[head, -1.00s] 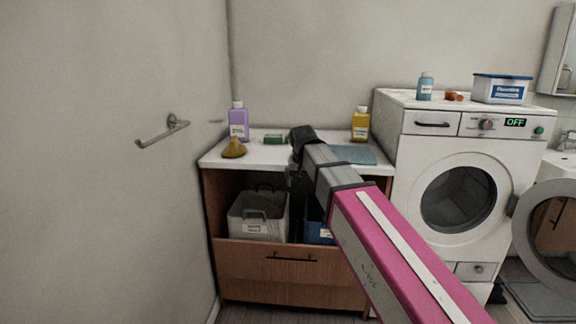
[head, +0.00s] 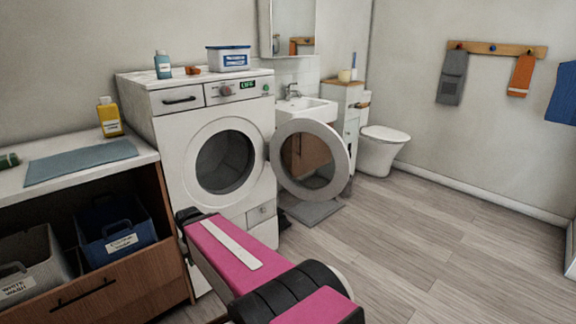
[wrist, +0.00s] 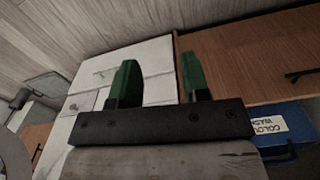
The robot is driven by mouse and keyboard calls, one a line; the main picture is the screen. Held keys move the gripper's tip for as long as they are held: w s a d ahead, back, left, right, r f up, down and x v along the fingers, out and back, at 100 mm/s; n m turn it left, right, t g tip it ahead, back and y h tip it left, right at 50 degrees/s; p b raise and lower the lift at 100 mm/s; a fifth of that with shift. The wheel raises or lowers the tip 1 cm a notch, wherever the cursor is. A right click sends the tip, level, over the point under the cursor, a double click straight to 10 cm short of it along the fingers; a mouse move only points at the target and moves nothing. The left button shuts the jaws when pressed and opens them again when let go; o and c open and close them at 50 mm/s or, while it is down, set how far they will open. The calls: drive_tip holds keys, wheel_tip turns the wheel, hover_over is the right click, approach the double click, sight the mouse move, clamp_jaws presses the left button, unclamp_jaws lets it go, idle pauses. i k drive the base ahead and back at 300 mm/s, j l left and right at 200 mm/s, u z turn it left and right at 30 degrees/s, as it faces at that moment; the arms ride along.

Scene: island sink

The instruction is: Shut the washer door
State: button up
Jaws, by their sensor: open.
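The white washer (head: 175,130) stands in the middle of the head view, with its round drum opening (head: 225,162) uncovered. Its round door (head: 342,157) hangs wide open to the right, with a grey rim and dark glass. My gripper (wrist: 160,78) shows in the wrist view as two green fingers, apart, with nothing between them. A white panelled surface, seemingly the washer, lies beyond the fingers. A grey curved edge at the lower left of that view may be the door. In the head view my arm reaches in front of the washer's lower left, and the gripper is hidden.
A wooden cabinet (head: 130,284) with a white bin (head: 32,268) and a blue bin (head: 122,236) stands left of the washer. A sink and a toilet (head: 380,148) are behind the door. The floor (head: 430,240) to the right is clear.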

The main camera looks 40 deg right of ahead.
sight(274, 150)
drive_tip(key=z, duration=1.6)
drive_tip(key=i+l+z, duration=0.2)
drive_tip(key=z, duration=0.15)
drive_tip(key=i+l+z, duration=0.1)
drive_tip(key=i+z, duration=0.3)
drive_tip(key=i+l+z, duration=0.1)
drive_tip(key=z, duration=0.25)
drive_tip(key=i+u, duration=0.15)
drive_tip(key=i, duration=0.75)
drive_tip(key=i+l+u, duration=0.15)
drive_tip(key=i, duration=0.75)
drive_tip(key=i+j+u, duration=0.1)
drive_tip(key=i+u, duration=0.4)
drive_tip(key=i+l+u, duration=0.1)
drive_tip(key=i+u, duration=0.35)
drive_tip(key=i, duration=0.15)
drive_tip(key=i+l+u, duration=0.3)
drive_tip(key=i+u, duration=0.35)
drive_tip(key=u, duration=3.1)
